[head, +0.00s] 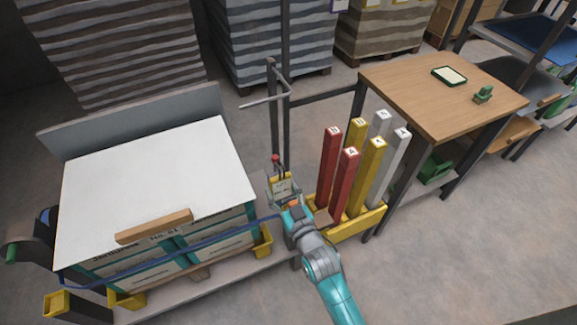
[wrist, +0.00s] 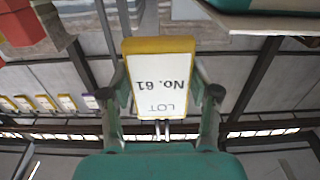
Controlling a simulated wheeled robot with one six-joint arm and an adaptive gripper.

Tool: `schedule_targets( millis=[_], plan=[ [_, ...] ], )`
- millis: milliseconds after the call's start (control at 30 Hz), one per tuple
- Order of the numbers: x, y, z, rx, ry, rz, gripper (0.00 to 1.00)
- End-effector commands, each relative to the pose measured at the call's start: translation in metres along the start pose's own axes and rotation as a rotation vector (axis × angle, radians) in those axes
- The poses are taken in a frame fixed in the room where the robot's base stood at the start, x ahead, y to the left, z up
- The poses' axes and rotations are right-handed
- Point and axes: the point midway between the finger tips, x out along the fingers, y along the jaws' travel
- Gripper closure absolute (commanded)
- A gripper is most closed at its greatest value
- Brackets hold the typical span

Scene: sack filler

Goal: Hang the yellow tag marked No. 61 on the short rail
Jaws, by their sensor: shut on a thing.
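The yellow-framed tag (wrist: 162,46) has a white face reading "LOT No. 61", upside down in the wrist view. My gripper (wrist: 160,93) is shut on it, with a finger at each side edge. Two small prongs show at the tag's lower edge in that view. In the head view the tag (head: 281,186) is small, held at the end of my arm beside a dark post. A short grey rail (head: 265,103) sticks out from the upper part of a post, above and behind my gripper (head: 281,194). No contact between tag and rail shows.
A white-topped stack of boxes (head: 150,180) stands left, with a wooden bar (head: 154,226) on it. A yellow holder (head: 345,224) with red, yellow and grey upright bars stands close right of my gripper. A wooden table (head: 440,90) is farther right.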

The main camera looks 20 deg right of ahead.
Motion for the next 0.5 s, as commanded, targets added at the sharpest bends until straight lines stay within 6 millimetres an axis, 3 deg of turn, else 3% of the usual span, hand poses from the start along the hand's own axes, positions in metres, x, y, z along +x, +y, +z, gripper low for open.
schedule_targets(
  millis=[33, 200, 333, 500],
  plan=[
    [-0.003, 0.000, -0.029, 0.000, 0.008, 0.000, 0.67],
    [-0.019, 0.000, -0.098, 0.000, 0.004, 0.000, 0.67],
    [-0.032, 0.000, -0.131, 0.000, 0.001, 0.000, 0.67],
    [-0.040, 0.000, -0.148, 0.000, -0.002, 0.000, 0.67]
  ],
)
